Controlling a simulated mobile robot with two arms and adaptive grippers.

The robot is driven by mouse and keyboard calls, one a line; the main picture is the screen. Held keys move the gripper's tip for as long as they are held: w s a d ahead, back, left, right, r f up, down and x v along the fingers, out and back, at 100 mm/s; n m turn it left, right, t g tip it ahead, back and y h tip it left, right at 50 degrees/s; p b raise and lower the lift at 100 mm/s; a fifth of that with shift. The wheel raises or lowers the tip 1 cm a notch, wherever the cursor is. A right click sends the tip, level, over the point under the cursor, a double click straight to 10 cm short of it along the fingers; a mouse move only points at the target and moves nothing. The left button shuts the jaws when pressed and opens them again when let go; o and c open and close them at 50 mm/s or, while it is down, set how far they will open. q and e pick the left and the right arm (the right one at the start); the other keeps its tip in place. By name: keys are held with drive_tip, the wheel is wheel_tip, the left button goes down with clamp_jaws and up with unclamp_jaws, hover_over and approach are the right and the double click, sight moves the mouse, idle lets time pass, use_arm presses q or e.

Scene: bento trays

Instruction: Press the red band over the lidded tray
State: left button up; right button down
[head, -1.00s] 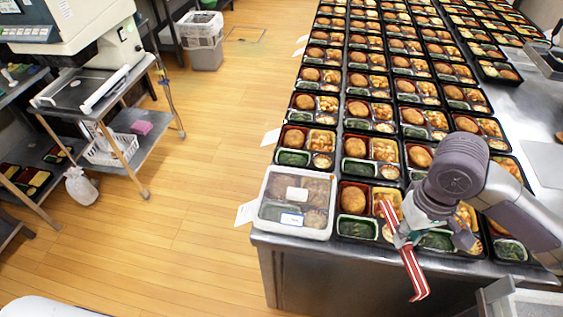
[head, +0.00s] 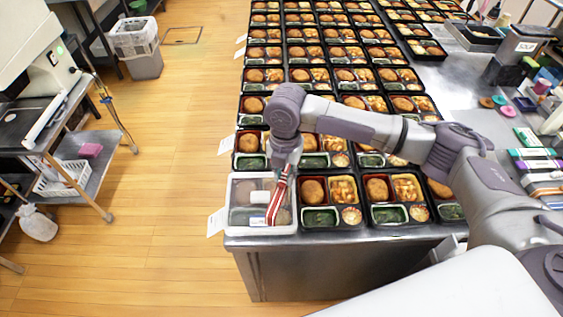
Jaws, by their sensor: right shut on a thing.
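The lidded tray (head: 242,221) sits at the near left corner of the steel table, with a clear lid and a white label on it. My right gripper (head: 283,172) is over the right part of this tray, shut on the red band (head: 277,202). The band is red with white stripes and hangs down steeply across the right part of the lid. I cannot tell whether the band touches the lid. The fingertips are partly hidden by the wrist and the band. My left gripper is out of view.
Open bento trays (head: 320,218) stand in rows to the right of and behind the lidded tray. A paper slip (head: 216,222) sticks out at the table's left edge. Tape rolls (head: 506,111) and boxes lie at the right.

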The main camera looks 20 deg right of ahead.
sight(282, 181)
drive_tip(key=w+n, duration=0.1)
drive_tip(key=n, duration=0.2)
drive_tip(key=shift+w+r, duration=0.1)
drive_tip(key=shift+w, duration=0.05)
drive_tip(key=shift+w+n, duration=0.15)
drive_tip(key=shift+n, duration=0.35)
wheel_tip(282, 181, down, 5)
drive_tip(key=b, duration=0.4)
drive_tip(key=shift+r, duration=0.15)
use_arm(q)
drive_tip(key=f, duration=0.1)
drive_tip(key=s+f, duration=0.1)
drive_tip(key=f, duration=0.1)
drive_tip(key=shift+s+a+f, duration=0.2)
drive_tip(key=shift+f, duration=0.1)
use_arm(e)
drive_tip(key=shift+f, duration=0.35)
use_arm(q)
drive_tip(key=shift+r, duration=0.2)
use_arm(e)
drive_tip(key=shift+p, duration=0.45)
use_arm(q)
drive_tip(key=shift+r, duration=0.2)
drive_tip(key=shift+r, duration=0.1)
use_arm(e)
drive_tip(key=shift+f, duration=0.35)
